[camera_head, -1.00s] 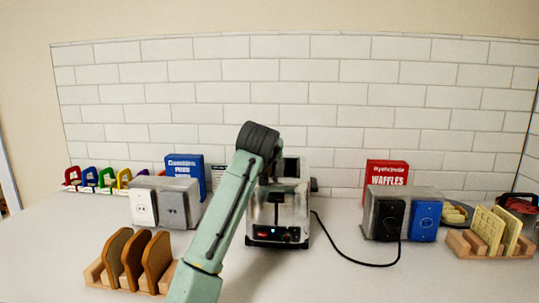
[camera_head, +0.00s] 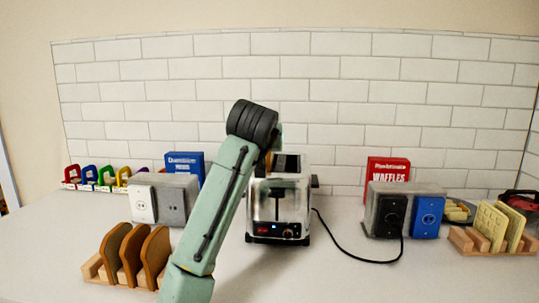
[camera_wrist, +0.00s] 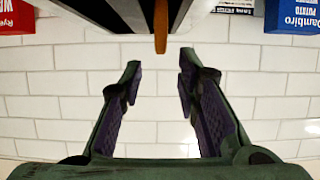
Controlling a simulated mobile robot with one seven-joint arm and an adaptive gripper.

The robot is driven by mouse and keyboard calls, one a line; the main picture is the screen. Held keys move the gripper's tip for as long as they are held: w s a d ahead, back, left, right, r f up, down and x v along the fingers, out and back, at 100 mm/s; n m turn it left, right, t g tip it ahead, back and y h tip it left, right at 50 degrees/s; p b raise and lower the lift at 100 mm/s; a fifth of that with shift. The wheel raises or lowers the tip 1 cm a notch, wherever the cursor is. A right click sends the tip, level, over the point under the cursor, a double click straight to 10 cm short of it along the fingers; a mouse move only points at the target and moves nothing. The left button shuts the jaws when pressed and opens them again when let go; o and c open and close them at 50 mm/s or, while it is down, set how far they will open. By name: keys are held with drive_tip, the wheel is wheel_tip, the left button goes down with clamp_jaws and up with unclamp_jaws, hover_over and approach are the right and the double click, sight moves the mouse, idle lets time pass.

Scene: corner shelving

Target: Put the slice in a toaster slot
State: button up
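The silver toaster (camera_head: 292,190) stands upright in the middle of the counter, its left part hidden behind my arm. A brown slice (camera_wrist: 161,25) shows edge-on at the toaster (camera_wrist: 118,10) in the wrist view, sticking out past its top edge. It appears to stand in a slot; how deep it sits is hidden. A sliver of brown also shows beside my arm in the head view. My gripper (camera_wrist: 160,62) is open, with the slice's edge just beyond the gap between its fingertips. It looks apart from the slice. The head view hides my gripper behind the arm.
A wooden rack (camera_head: 96,270) with brown slices stands front left. A waffle rack (camera_head: 468,243) stands right. Grey outlet boxes (camera_head: 178,181) (camera_head: 425,190) flank the toaster, with a blue box (camera_head: 185,164) and red waffle box (camera_head: 388,172) behind. A black cord (camera_head: 350,254) crosses the counter.

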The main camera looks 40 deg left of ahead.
drive_tip(key=b+v, duration=0.1)
drive_tip(key=v, duration=0.4)
idle(0.5)
